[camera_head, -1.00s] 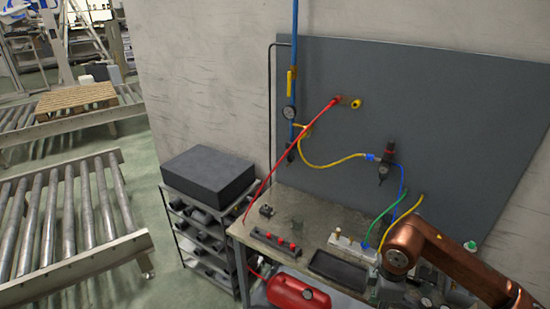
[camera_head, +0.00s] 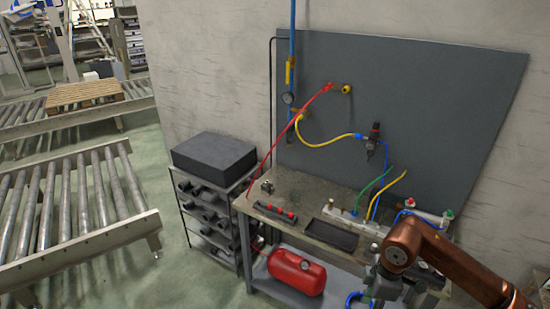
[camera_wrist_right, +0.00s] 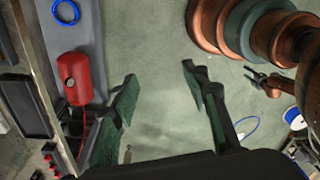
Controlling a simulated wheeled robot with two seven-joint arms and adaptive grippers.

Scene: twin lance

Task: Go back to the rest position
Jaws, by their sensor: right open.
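My right arm comes in from the lower right of the head view, copper-coloured, with its grey gripper (camera_head: 388,288) low in front of the workbench's right part. In the right wrist view the two dark fingers of this gripper (camera_wrist_right: 160,92) stand wide apart, with only green floor between them. It is open and empty. Its fingers are near the red tank (camera_wrist_right: 75,77), which lies to their left in that view.
The workbench (camera_head: 300,190) carries a black tray (camera_head: 331,234) and a rail with red knobs (camera_head: 275,212). Hoses hang from the grey panel (camera_head: 420,90) behind. A shelf cart with a black box (camera_head: 213,157) stands left of the bench. A roller conveyor (camera_head: 75,205) is further left.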

